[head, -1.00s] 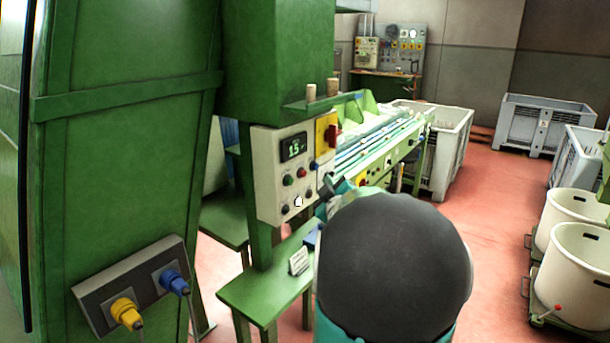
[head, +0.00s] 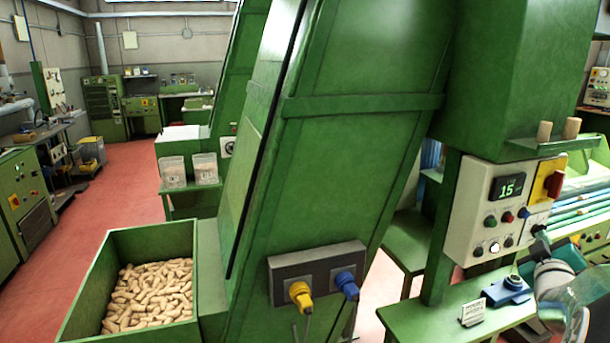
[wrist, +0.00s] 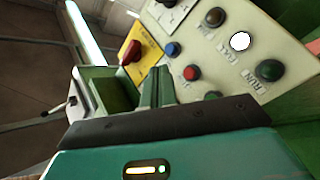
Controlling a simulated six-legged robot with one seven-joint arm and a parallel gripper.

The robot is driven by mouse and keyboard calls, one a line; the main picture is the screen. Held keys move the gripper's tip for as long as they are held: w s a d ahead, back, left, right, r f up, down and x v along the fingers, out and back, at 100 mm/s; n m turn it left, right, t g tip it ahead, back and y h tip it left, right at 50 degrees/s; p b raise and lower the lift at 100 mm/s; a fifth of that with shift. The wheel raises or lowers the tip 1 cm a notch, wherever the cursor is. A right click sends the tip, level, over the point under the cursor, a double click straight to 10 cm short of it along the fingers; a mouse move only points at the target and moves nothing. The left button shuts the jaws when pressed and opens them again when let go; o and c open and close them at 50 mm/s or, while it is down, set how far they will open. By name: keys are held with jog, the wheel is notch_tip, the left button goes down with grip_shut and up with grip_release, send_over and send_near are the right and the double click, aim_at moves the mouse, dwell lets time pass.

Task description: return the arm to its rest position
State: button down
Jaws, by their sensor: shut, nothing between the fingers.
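My arm enters the head view at the lower right, pale and teal. I cannot tell whether the gripper touches the panel.
A red switch (head: 554,183) is beside the display. Two corks (head: 545,131) stand on a ledge above. A blue device (head: 509,290) and small card (head: 473,312) are on the green bench. A green bin (head: 76,306) of corks and tall green housing stand left. Red floor is open farther left.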

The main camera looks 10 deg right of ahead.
jog(key=w+a+f+m+g+y, duration=0.1)
jog(key=w+a+g+y, duration=0.15)
jog(key=a, duration=1.05)
jog(key=w+a+f+m+g+y, duration=0.1)
jog(key=a+y, duration=0.3)
jog(key=a, duration=1)
jog(key=s+a+f+g+y, duration=0.2)
jog(key=s+a, duration=0.5)
jog(key=a, duration=0.3)
jog(key=s+a+f+g+y, duration=0.3)
jog(key=s+a, duration=0.5)
jog(key=a, duration=0.2)
jog(key=shift+s+a+f, duration=0.2)
jog(key=shift+a+f, duration=0.1)
jog(key=shift+a, duration=0.05)
jog(key=shift+y, duration=0.25)
